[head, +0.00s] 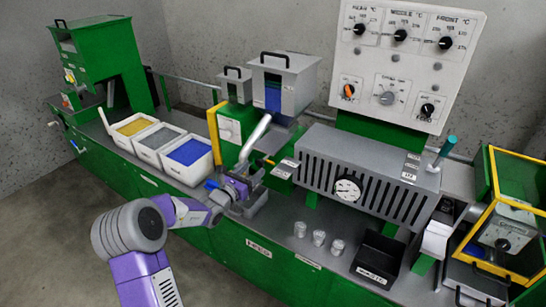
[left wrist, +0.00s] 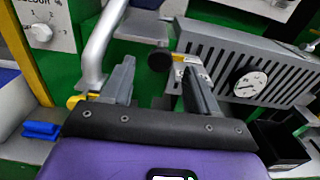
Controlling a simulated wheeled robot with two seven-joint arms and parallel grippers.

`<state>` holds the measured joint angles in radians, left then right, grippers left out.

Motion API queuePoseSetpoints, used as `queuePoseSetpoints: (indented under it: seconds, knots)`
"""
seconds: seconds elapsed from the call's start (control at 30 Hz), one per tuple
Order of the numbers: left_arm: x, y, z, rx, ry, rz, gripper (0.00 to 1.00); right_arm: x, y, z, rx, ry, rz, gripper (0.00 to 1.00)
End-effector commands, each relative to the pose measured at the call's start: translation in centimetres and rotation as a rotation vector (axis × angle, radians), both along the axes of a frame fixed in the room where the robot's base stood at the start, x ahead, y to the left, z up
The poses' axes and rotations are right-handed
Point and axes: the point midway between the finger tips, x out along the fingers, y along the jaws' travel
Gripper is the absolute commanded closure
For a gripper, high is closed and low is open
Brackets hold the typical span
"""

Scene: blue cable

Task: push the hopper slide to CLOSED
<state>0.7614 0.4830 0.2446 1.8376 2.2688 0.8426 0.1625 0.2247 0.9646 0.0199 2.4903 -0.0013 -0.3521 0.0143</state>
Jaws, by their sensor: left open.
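The hopper (head: 288,85) is a grey box with a handled lid and a blue front window, above the green machine at the back middle. My left gripper (head: 250,180) is in front of and below it, over the bench. In the left wrist view the left gripper (left wrist: 158,75) is open, its two grey fingers apart. A round black knob (left wrist: 159,60) shows between and just beyond the fingertips, beside a small pale plate; I cannot tell whether it belongs to the slide. No slide label is readable. My right gripper is not in view.
A slanted grey pipe (left wrist: 100,45) rises close to the left finger. The slotted grey barrel cover (head: 365,175) with a gauge (head: 347,189) is to the right. Three bins (head: 162,137) stand at left. Several small clear cups and a black box (head: 378,258) sit on the bench.

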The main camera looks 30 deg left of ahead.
Motion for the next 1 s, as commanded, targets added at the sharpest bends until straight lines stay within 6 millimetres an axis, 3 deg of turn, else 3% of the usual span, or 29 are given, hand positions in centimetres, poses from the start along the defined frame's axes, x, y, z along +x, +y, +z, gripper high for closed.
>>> queuePoseSetpoints:
  seconds: [0.5,0.93,1.0]
  knots:
    - [6.6,-0.6,-0.1,-0.002,-0.002,0.0,0.41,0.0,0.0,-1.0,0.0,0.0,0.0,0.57]
    - [7.4,-0.7,0.0,-0.002,-0.001,0.0,0.41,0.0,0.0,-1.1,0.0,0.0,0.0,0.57]
    - [7.4,-0.7,0.0,-0.002,-0.001,0.0,0.51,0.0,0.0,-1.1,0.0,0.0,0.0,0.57]
